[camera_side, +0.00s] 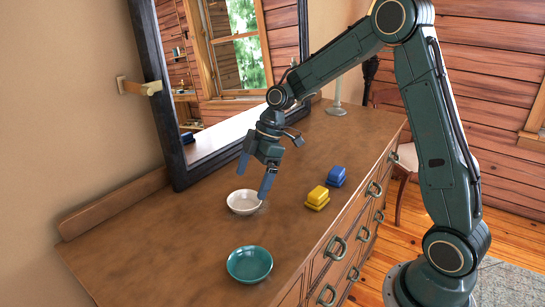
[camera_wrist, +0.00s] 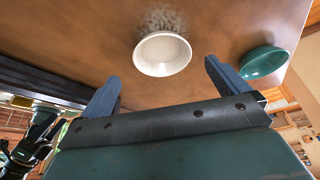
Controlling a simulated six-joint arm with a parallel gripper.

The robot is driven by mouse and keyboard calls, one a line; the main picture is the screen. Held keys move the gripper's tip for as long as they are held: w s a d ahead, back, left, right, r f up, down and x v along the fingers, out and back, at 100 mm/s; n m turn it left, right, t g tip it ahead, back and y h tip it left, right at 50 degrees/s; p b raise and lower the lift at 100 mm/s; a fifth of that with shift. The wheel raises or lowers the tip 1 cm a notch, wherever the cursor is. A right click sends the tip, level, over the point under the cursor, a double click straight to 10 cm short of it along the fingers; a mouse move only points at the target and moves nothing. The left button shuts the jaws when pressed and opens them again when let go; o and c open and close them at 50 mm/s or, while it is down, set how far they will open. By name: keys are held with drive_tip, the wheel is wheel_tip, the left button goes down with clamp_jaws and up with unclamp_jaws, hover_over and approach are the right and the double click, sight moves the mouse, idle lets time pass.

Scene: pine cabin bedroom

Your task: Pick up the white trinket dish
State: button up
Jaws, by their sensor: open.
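The white trinket dish (camera_side: 244,202) is a small round bowl standing upright on the brown dresser top. In the wrist view the white dish (camera_wrist: 162,54) lies beyond the fingertips, between the lines of the two fingers. My gripper (camera_side: 256,176) is open and empty, above the dish, with its fingers pointing down. One fingertip shows just in front of the dish's right rim in the side view; I cannot tell whether it touches. In the wrist view my gripper (camera_wrist: 160,75) shows both fingers wide apart with nothing between them.
A teal dish (camera_side: 249,264) stands nearer the front; it also shows in the wrist view (camera_wrist: 263,62). A yellow box (camera_side: 317,197) and a blue box (camera_side: 337,176) sit to the right. A dark-framed mirror (camera_side: 240,80) stands behind. The dresser top (camera_side: 160,240) is clear at left.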

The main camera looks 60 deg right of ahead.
sight(242, 207)
drive_tip(key=shift+x, duration=2.6)
drive_tip(key=shift+s+a, duration=0.1)
drive_tip(key=shift+a, duration=0.05)
drive_tip(key=shift+r, duration=0.1)
drive_tip(key=c, duration=1.1)
